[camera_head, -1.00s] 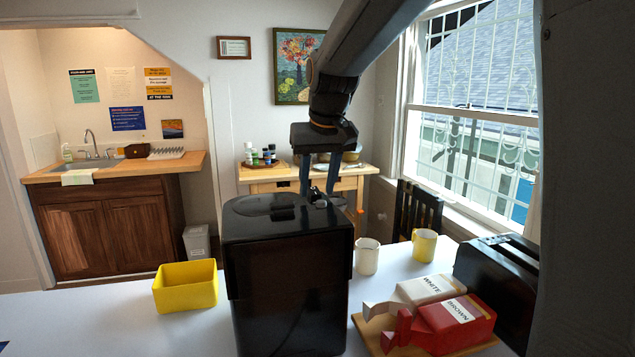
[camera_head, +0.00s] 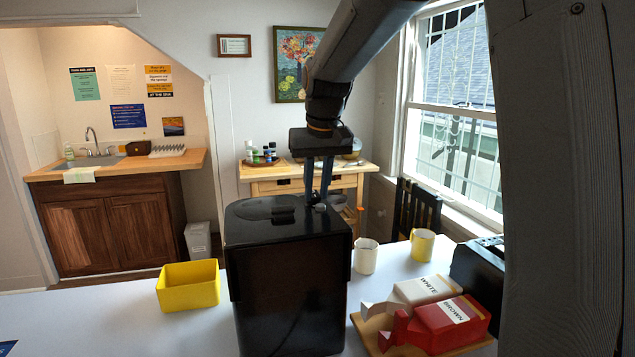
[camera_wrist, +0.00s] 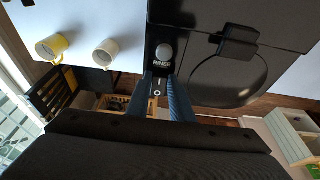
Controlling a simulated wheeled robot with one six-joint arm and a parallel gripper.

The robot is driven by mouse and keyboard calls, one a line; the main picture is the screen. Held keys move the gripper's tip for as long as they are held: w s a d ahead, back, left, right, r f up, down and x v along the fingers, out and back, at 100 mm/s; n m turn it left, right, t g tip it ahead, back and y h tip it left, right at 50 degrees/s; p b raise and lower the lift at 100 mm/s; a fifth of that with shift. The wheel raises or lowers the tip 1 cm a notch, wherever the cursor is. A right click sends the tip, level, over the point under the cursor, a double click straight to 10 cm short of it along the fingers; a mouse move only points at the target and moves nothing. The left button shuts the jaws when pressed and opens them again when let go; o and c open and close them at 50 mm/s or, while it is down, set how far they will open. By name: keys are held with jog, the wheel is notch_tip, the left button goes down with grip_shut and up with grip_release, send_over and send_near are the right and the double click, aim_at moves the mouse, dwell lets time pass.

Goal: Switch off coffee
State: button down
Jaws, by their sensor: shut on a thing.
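The black coffee machine (camera_head: 290,275) stands on the white table in the head view. My gripper (camera_head: 315,203) reaches down to the back right of its top. In the wrist view, my gripper (camera_wrist: 161,77) has its two blue fingers on either side of a small dark switch panel (camera_wrist: 157,86) with white marks on the machine. The fingers are shut on the switch there, though the exact contact is hard to see. A round grey knob (camera_wrist: 164,51) sits just beyond the fingertips. The switch's position cannot be told.
A white mug (camera_head: 366,257) and a yellow mug (camera_head: 423,245) stand right of the machine. Red and white boxes (camera_head: 450,322) lie on a wooden board in front of a black toaster (camera_head: 478,268). A yellow bin (camera_head: 188,288) stands left, with bare table around it.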

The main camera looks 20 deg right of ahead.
aim_at(316, 197)
jog(key=shift+w+r+g+p, duration=0.25)
jog(key=shift+g+p, duration=0.35)
jog(key=shift+p, duration=0.5)
jog(key=shift+w+r+g+p, duration=0.1)
jog(key=shift+w+g+p, duration=0.1)
jog(key=shift+g+p, duration=0.65)
jog(key=shift+w+p, duration=0.1)
jog(key=shift+p, duration=0.6)
jog(key=c, duration=1.6)
grip_release()
jog(key=shift+f, duration=0.1)
jog(key=shift+o, duration=0.2)
notch_tip(316, 197, up, 8)
jog(key=b, duration=0.3)
jog(key=shift+s+f, duration=0.1)
jog(key=shift+s, duration=0.15)
